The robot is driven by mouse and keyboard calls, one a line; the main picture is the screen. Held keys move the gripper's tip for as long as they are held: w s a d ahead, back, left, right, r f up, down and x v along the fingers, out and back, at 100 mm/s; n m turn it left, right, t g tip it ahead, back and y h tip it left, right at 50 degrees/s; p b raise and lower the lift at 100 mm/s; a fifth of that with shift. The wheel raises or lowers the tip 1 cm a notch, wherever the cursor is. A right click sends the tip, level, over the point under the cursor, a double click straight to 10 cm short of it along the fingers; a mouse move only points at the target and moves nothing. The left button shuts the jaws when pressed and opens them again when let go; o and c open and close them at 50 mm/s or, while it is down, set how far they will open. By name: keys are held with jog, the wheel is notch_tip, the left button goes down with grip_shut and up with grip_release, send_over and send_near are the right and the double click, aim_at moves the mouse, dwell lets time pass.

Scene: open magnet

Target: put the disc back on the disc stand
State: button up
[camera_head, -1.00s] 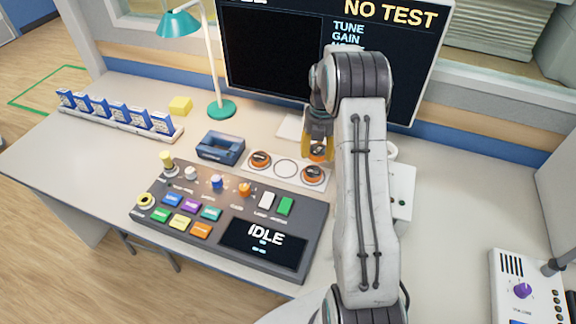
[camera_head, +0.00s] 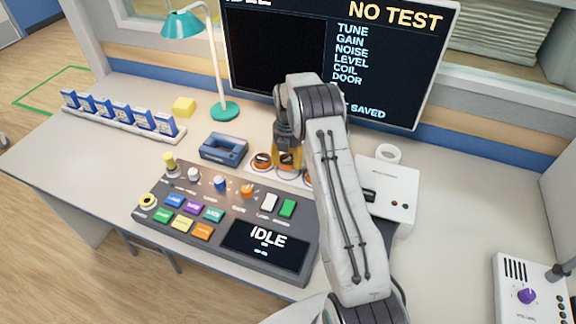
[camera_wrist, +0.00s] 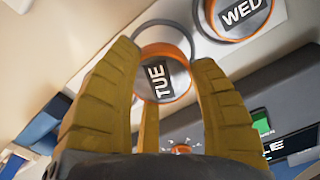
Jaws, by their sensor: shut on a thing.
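My gripper (camera_head: 287,156) is shut on an orange-rimmed disc marked TUE (camera_wrist: 163,78), held between yellow fingers in the wrist view. The disc stand (camera_head: 248,167) is a white strip on the desk behind the control panel. A disc marked WED (camera_wrist: 241,14) sits in a neighbouring place; my arm mostly hides the right place in the head view.
A blue holder (camera_head: 223,149) stands left of the stand. The control panel (camera_head: 225,215) lies in front, and a white box (camera_head: 392,185) is to the right. The lamp (camera_head: 222,108) and the monitor (camera_head: 390,60) stand behind.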

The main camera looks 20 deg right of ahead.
aim_at(288, 166)
jog(key=shift+f, duration=1.5)
jog(key=shift+f, duration=0.1)
jog(key=o, duration=1.2)
